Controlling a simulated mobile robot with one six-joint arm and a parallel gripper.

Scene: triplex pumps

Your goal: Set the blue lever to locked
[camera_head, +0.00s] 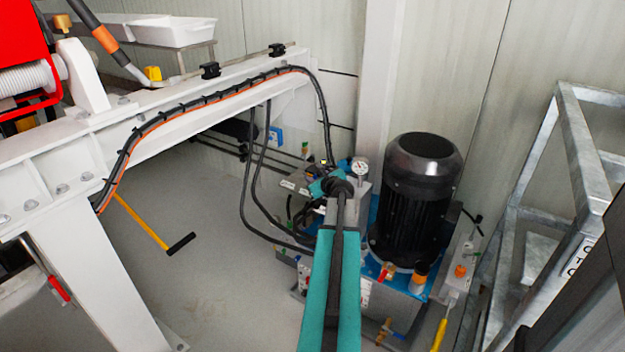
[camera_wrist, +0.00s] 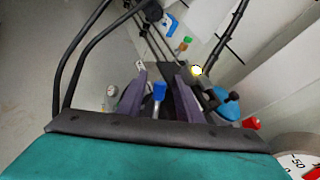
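In the wrist view, the blue lever (camera_wrist: 159,91) stands out as a short blue handle between the two purple fingers of my gripper (camera_wrist: 160,79). The fingers are apart, with a visible gap on each side of the handle, so the gripper is open. I cannot tell how far the handle reaches in depth between the fingers. In the head view, my teal arm reaches over the pump unit and hides the lever and my fingers.
A black motor (camera_head: 416,190) stands right of my arm, with a pressure gauge (camera_head: 361,168) beside it. Black hoses (camera_head: 247,180) hang on the left. A white beam (camera_head: 200,110) spans the left side; a galvanised frame (camera_head: 585,170) stands at right.

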